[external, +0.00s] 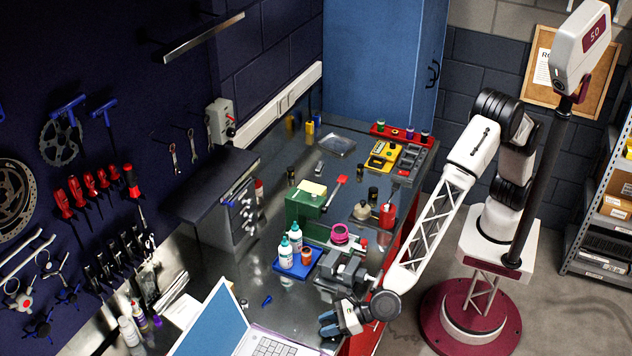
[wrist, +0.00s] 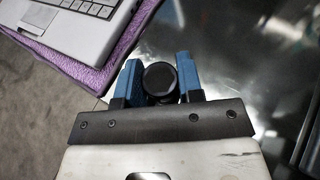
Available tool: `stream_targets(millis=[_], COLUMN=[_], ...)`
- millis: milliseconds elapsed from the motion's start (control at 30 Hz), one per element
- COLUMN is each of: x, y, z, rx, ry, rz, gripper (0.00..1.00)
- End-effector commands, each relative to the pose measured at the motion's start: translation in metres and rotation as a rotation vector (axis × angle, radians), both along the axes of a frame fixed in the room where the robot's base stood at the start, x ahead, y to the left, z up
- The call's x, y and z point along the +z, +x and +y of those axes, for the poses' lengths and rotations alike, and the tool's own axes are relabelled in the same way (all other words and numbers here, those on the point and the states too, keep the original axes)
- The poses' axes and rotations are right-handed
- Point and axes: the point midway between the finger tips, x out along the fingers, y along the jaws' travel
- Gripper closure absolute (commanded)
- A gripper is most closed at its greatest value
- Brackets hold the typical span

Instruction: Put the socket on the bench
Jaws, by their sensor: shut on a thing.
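The socket (wrist: 159,79) is a dark, round, black piece seen end-on in the wrist view. My gripper (wrist: 160,76) has blue fingers on both sides of it and is shut on it. In the external view my gripper (external: 334,321) is low at the near right of the bench, in front of the vise and right of the laptop. The socket cannot be made out there. The bench (external: 258,276) has a dark, shiny top, and its bare surface also shows in the wrist view (wrist: 235,78). I cannot tell the gap between socket and bench.
An open laptop (external: 268,345) on a purple mat is at the near edge. A grey vise (external: 343,270) is just behind my gripper. A blue tray (external: 289,267) with bottles stands left of the vise. A small blue item (external: 267,301) lies on the clear strip behind the laptop.

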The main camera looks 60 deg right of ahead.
Motion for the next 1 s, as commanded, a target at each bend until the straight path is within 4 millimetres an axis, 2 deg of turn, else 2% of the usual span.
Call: stream_targets(millis=[67,100,233,667,1000], x=[-0.002,-0.002,-0.002,0.002,0.011], y=[0.0,0.0,0.0,0.0,-0.018], z=[0.0,0.0,0.0,0.0,-0.011], rx=[0.0,0.0,0.0,0.0,0.002], ry=[0.0,0.0,0.0,0.0,0.0], rz=[0.0,0.0,0.0,0.0,0.0], gripper=[0.92,0.6,0.4,0.4,0.4])
